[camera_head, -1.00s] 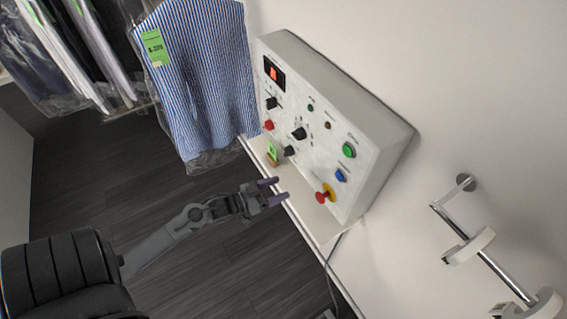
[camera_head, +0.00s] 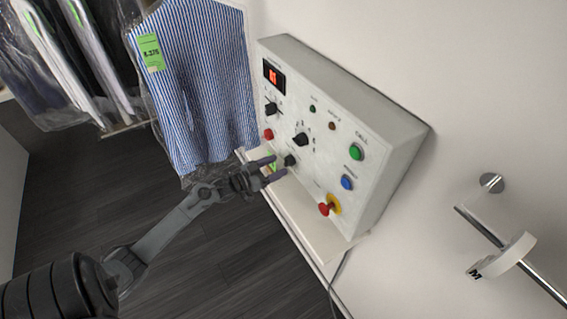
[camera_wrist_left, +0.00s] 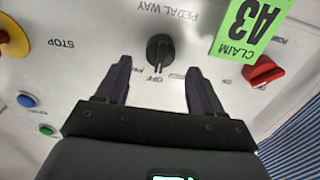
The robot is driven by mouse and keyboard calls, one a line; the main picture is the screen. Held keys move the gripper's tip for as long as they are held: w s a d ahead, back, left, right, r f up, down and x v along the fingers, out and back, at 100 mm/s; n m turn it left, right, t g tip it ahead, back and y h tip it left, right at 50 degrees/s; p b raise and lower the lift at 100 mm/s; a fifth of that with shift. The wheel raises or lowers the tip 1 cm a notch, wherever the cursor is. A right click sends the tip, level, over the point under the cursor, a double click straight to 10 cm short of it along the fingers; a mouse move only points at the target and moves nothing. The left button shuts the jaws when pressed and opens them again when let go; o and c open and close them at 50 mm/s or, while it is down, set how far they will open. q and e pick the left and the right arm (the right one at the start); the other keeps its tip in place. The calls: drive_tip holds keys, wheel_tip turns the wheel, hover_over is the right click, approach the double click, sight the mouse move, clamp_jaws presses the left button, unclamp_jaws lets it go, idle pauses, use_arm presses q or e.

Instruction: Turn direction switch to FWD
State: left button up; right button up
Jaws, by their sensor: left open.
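The control panel (camera_head: 320,120) is a white box on the wall with several knobs and buttons. A black rotary knob (camera_head: 290,160) sits low on its face. In the left wrist view this knob (camera_wrist_left: 160,50) is under upside-down lettering that reads PEDAL WAY, with OFF and smaller unclear marks at its other side. My left gripper (camera_head: 278,167) is open and empty, close to the knob. In the wrist view its fingers (camera_wrist_left: 159,70) point at the knob, one to each side. Contact cannot be told. My right gripper is out of view.
A green CLAIM A3 tag (camera_wrist_left: 250,25) and a red switch (camera_wrist_left: 263,71) are right of the fingers in the wrist view. A red stop button on yellow (camera_head: 326,208) is lower on the panel. A striped shirt (camera_head: 195,85) hangs left. A white ledge (camera_head: 305,225) runs below.

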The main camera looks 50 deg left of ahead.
sight(285, 163)
use_arm(q)
drive_tip(key=shift+w+d, duration=0.15)
drive_tip(key=shift+w, duration=0.8)
drive_tip(key=shift+w+d, duration=0.1)
drive_tip(key=shift+w, duration=0.8)
drive_tip(key=c, duration=1)
drive_tip(key=shift+m, duration=0.4)
drive_tip(key=shift+c, duration=0.2)
drive_tip(key=m, duration=0.3)
drive_tip(key=shift+d+f, duration=0.1)
drive_tip(key=shift+m+b, duration=0.5)
drive_tip(key=shift+m, duration=1.6)
